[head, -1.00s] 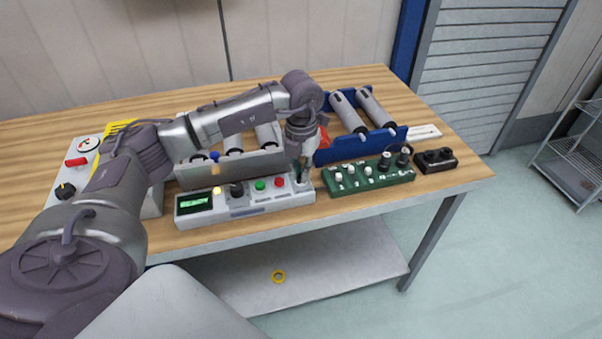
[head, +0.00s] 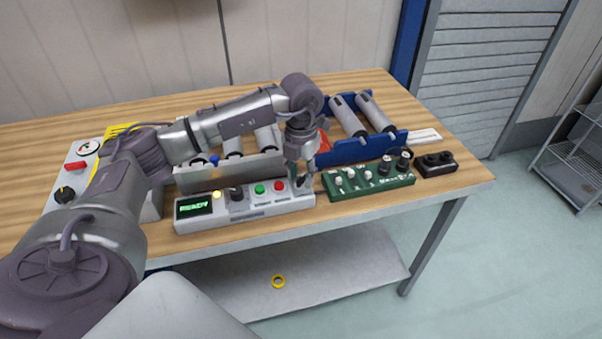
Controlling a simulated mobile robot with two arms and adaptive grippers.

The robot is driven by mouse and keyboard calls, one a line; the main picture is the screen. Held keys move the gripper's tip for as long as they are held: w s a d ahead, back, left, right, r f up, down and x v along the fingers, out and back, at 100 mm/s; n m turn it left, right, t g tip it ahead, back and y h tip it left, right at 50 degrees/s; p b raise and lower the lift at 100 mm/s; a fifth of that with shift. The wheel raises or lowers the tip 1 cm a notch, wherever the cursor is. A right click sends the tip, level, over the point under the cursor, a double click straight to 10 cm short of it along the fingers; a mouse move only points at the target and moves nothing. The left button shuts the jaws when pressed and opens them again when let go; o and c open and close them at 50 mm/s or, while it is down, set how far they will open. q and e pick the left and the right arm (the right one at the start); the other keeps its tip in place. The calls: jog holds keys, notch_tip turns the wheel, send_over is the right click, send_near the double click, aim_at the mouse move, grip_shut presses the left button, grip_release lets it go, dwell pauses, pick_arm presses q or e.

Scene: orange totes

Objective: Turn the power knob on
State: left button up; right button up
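A long grey control panel (head: 255,212) lies along the table's front edge. It has a lit green display (head: 194,206) reading READY, a lit amber lamp (head: 217,195), a black knob (head: 236,193), a green button (head: 259,189) and a red button (head: 279,186). A small dark control (head: 303,184) sits at its right end; no label can be read. My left gripper (head: 300,176) points down at that right end, its fingers apparently apart around or just above the small control. Contact cannot be told. My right gripper is not in view.
A green box with knobs (head: 368,182) and a black two-hole block (head: 436,163) stand to the right. Roller racks, one with a blue frame (head: 350,152), stand behind. A panel with a black knob (head: 65,194) is at the left.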

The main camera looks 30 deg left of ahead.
aim_at(301, 177)
pick_arm(q)
notch_tip(301, 177, up, 12)
dwell(0.6)
dwell(0.4)
